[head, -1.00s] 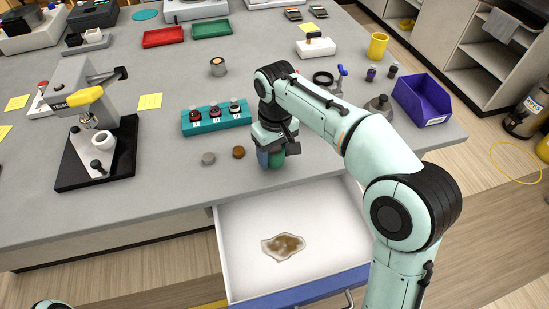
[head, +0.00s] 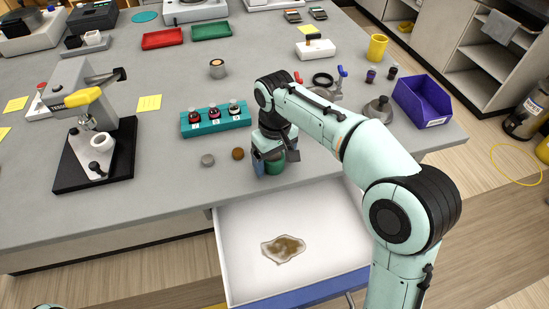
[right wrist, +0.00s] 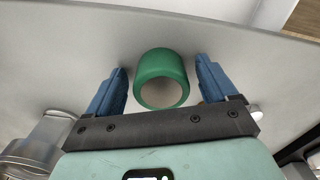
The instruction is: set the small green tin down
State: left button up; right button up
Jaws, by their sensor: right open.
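The small green tin (head: 275,168) stands on the grey bench close to its front edge, just behind the open drawer. My right gripper (head: 274,161) is over it, with its fingers spread on either side. In the right wrist view the tin (right wrist: 162,76) sits between the two blue fingers of the gripper (right wrist: 162,70), with a gap on each side. The tin's base is partly hard to see. My left gripper is not in view.
The open white drawer (head: 235,275) holds a brown stained patch. Two small round discs, grey (head: 208,160) and brown (head: 238,153), lie left of the tin. A teal rack (head: 215,124) with small bottles stands behind them. A purple bin (head: 421,99) is at right.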

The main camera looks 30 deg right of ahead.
aim_at(275, 156)
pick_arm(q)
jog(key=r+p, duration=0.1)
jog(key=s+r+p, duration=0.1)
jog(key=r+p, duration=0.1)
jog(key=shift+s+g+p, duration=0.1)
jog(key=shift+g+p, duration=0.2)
pick_arm(e)
notch_tip(275, 156, up, 12)
